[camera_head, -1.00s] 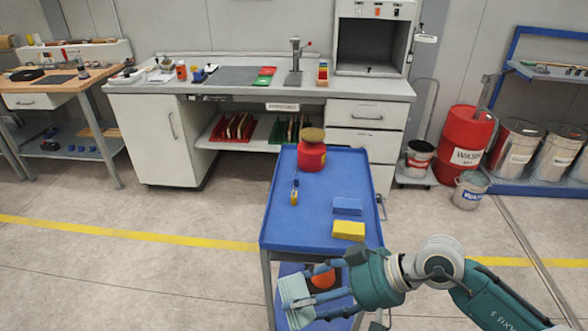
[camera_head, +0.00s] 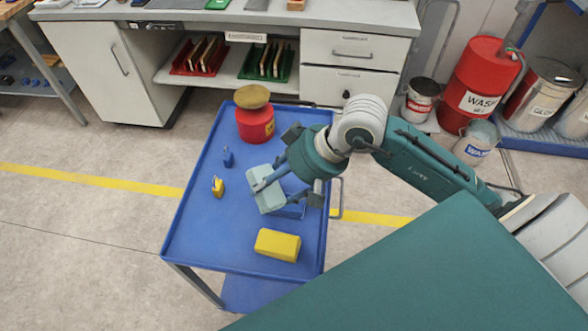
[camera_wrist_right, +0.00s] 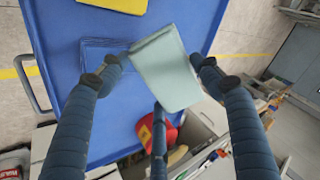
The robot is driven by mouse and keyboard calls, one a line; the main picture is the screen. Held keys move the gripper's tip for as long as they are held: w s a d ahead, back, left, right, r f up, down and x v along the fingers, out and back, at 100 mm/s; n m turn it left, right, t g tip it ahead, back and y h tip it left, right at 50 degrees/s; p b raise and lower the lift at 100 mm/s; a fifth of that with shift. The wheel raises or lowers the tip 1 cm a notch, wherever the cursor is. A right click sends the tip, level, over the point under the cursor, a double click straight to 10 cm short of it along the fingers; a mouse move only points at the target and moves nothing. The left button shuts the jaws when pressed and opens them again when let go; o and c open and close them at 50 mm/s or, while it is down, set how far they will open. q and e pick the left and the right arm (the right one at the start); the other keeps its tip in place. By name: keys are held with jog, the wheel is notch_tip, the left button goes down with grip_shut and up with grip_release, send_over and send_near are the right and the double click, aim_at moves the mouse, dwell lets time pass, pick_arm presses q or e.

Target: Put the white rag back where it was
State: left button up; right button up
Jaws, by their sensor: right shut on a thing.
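The white rag (camera_head: 264,192), a pale greenish-white folded piece, is held by my right gripper (camera_head: 278,184) over the top of the blue trolley (camera_head: 205,225). In the right wrist view the rag (camera_wrist_right: 167,70) sits between the spread dark fingers. I cannot tell whether it touches the tray. A blue folded piece (camera_head: 291,210) lies on the trolley, partly hidden behind the gripper and rag. A yellow block-like piece (camera_head: 278,245) lies nearer the front. My left gripper is not in view.
A red can (camera_head: 255,124) with a brownish top stands at the trolley's back. Small blue (camera_head: 228,157) and yellow (camera_head: 218,187) items stand left of the rag. The tray's front left is clear. A workbench (camera_head: 300,14) stands behind; a red waste drum (camera_head: 478,85) stands at right.

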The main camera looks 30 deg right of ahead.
jog(key=w+d+r+m+g+h+b, duration=0.1)
jog(key=w+d+r+m+g+h, duration=0.35)
jog(key=w+d+r+m, duration=0.45)
jog(key=shift+n+h, duration=0.35)
jog(key=shift+n, duration=0.15)
jog(key=f+p, duration=0.1)
jog(key=f, duration=0.9)
jog(key=d+f+p, duration=0.1)
jog(key=f, duration=0.4)
jog(key=shift+f+p, duration=0.25)
jog(key=shift+p, duration=0.1)
notch_tip(320, 180, down, 4)
jog(key=shift+f+p, duration=0.15)
jog(key=shift+p, duration=0.3)
jog(key=o, duration=1)
pick_arm(q)
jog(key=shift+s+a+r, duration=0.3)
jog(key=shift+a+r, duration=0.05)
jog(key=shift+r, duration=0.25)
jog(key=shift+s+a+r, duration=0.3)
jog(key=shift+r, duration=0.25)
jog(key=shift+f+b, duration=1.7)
jog(key=shift+b, duration=0.1)
pick_arm(e)
jog(key=shift+s+r, duration=0.1)
jog(key=shift+r, duration=5.95)
